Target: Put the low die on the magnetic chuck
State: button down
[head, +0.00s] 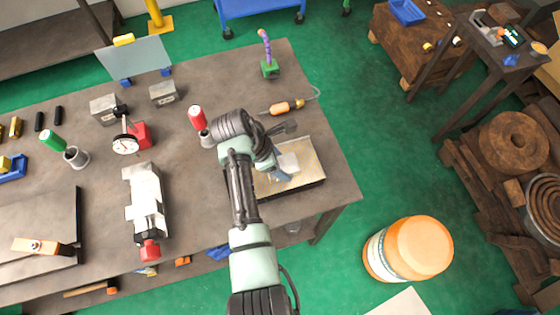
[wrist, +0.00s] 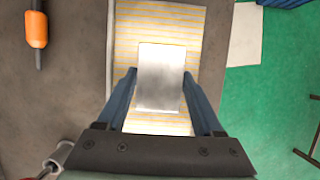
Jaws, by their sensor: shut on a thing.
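The low die (wrist: 161,92) is a plain silver-grey block between the two blue fingers of my gripper (wrist: 160,75) in the wrist view. My gripper is shut on its sides. The die (head: 288,163) also shows in the head view, partly hidden by my gripper (head: 281,172). The magnetic chuck (wrist: 182,24) is a flat plate with pale and yellow stripes, under the die in the wrist view. In the head view the chuck (head: 312,160) lies at the right end of the bench. I cannot tell whether the die touches it.
An orange-handled tool (head: 282,107) lies behind the chuck. A red-topped cylinder (head: 197,117) stands left of my arm. Two grey blocks (head: 163,93) (head: 104,109), a dial gauge (head: 125,144) and a vise (head: 146,198) are further left. The bench's right edge is close to the chuck.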

jog(key=shift+c, duration=0.2)
grip_release()
jog(key=v, duration=1.2)
jog(key=w+r+m+t+y, duration=0.1)
jog(key=w+r+m+t, duration=0.3)
jog(key=r, duration=0.5)
jog(key=w+r+m+t+y, duration=0.1)
jog(key=w+r+m+t, duration=0.3)
jog(key=r, duration=0.6)
jog(key=w+r+m+t+y, duration=0.1)
jog(key=w+r+m+t, duration=0.3)
jog(key=r, duration=0.5)
jog(key=s+d+r+m+t+y, duration=0.15)
jog(key=r+t, duration=0.25)
jog(key=r, duration=0.4)
jog(key=s+d+r+m+t, duration=0.1)
jog(key=s+r+m+t, duration=0.15)
jog(key=r, duration=0.55)
jog(key=s+d+r+m+t, duration=0.2)
jog(key=s+r+m+t, duration=0.3)
jog(key=s+r, duration=0.9)
jog(key=shift+r+m+t+b, duration=0.3)
jog(key=shift+r+t, duration=0.2)
jog(key=shift+t, duration=0.75)
